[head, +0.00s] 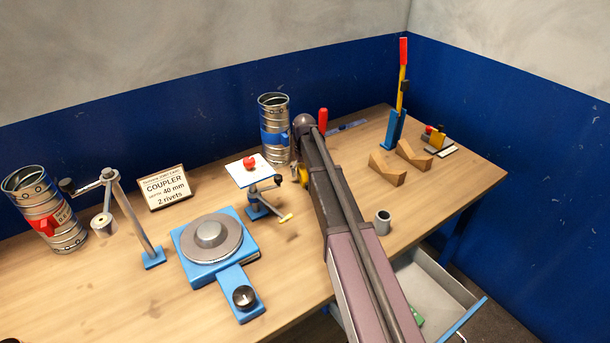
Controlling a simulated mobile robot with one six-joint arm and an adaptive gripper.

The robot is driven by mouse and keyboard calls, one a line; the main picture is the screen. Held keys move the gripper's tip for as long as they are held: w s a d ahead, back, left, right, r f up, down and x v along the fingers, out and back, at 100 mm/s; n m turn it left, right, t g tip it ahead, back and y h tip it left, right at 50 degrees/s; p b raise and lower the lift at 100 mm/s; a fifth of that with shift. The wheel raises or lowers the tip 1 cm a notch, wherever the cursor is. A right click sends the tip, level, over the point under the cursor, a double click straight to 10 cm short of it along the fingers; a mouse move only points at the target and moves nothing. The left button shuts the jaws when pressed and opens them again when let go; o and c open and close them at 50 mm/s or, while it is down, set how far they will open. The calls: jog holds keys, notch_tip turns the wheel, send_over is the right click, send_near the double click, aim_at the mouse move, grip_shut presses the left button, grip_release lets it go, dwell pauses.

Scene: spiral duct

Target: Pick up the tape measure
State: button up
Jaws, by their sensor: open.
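I cannot make out the tape measure for certain. A small yellow and dark object (301,175) shows at the left edge of my arm, mostly covered by it; it may be the tape measure, but I cannot tell. My arm reaches up across the middle of the bench and hides what is behind it. My gripper is hidden behind the arm, so its jaws and their distance from any object do not show.
The wooden bench (460,178) also holds a blue turntable (210,240), a small stand with a white plate (258,172), two metal ducts (274,115) (48,212), a sign (165,187), wooden V-blocks (388,167), a lever tool (396,125) and a grey cup (382,222). A drawer (470,318) is open below.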

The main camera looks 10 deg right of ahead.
grip_shut()
jog(key=shift+r, duration=0.15)
notch_tip(320, 180, up, 4)
jog(key=p, duration=0.4)
jog(key=shift+f, duration=0.25)
jog(key=s+d, duration=0.1)
jog(key=s, duration=0.4)
jog(key=s+d, duration=0.1)
jog(key=s, duration=0.4)
jog(key=s+d+r+p, duration=0.1)
jog(key=s, duration=0.4)
jog(key=shift+s+r, duration=0.1)
jog(key=shift+s, duration=0.25)
